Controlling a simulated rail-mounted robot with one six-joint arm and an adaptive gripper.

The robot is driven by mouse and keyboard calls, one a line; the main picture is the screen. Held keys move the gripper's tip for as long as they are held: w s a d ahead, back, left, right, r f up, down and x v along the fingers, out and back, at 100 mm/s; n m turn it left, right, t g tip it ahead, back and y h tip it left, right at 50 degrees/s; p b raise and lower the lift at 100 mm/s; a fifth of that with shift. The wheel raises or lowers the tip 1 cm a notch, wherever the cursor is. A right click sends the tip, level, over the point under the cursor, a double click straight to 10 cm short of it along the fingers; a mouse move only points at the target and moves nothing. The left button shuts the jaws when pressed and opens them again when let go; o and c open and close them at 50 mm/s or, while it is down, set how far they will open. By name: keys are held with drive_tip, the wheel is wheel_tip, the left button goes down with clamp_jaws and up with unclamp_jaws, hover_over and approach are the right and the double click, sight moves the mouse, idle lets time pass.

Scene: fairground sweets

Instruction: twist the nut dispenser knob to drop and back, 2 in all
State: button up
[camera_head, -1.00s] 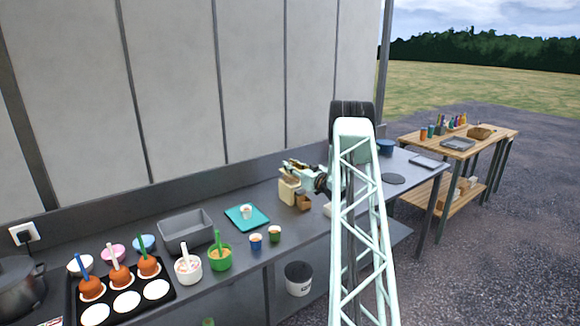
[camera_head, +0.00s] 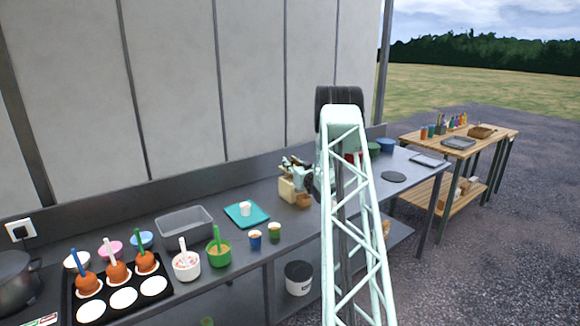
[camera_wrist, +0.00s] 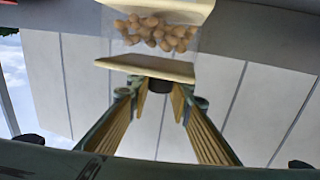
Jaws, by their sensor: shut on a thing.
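The nut dispenser fills the top of the wrist view, with a clear window of brown nuts (camera_wrist: 155,33) and a cream ledge (camera_wrist: 146,68). Its small dark knob (camera_wrist: 160,85) shows just beyond the ledge. My gripper (camera_wrist: 161,93) has its two fingers either side of the knob and is shut on it; the exact contact is hard to see. In the head view a cream body (camera_head: 287,190), which looks like the dispenser, stands on the counter with a small brown box (camera_head: 303,200) in front. My arm partly covers that area, so the knob is hidden there.
The counter holds a teal tray (camera_head: 236,221) with a white cup, a grey bin (camera_head: 178,234), two small cups, tubs and a black tray (camera_head: 74,291) of toffee apples. A wooden table (camera_head: 494,144) stands beyond.

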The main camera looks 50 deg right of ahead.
drive_tip(key=shift+w+a+f+m+g+h+b, duration=0.1)
drive_tip(key=shift+m+g+h+b, duration=1.9)
drive_tip(key=shift+h+b, duration=0.5)
drive_tip(key=shift+m+g+h+b, duration=1.2)
drive_tip(key=shift+m+g, duration=0.5)
drive_tip(key=shift+g, duration=0.6)
drive_tip(key=shift+r+m+g+h+p, duration=0.1)
drive_tip(key=shift+m+g+h+p, duration=0.35)
drive_tip(key=shift+m+g, duration=0.7)
drive_tip(key=shift+r+m+g+h+p, duration=0.1)
drive_tip(key=shift+m+g+h+p, duration=0.4)
drive_tip(key=shift+g, duration=1.05)
drive_tip(key=shift+m+g+y+p, duration=0.25)
drive_tip(key=shift+m+g+p, duration=0.8)
drive_tip(key=shift+m+g, duration=0.85)
drive_tip(key=shift+m+g+y+p, duration=0.3)
drive_tip(key=shift+m+g+p, duration=0.3)
drive_tip(key=shift+g, duration=1.1)
drive_tip(key=o, duration=0.8)
drive_tip(key=shift+o, duration=0.2)
drive_tip(key=shift+f, duration=0.1)
drive_tip(key=v, duration=1.1)
drive_tip(key=shift+a, duration=0.35)
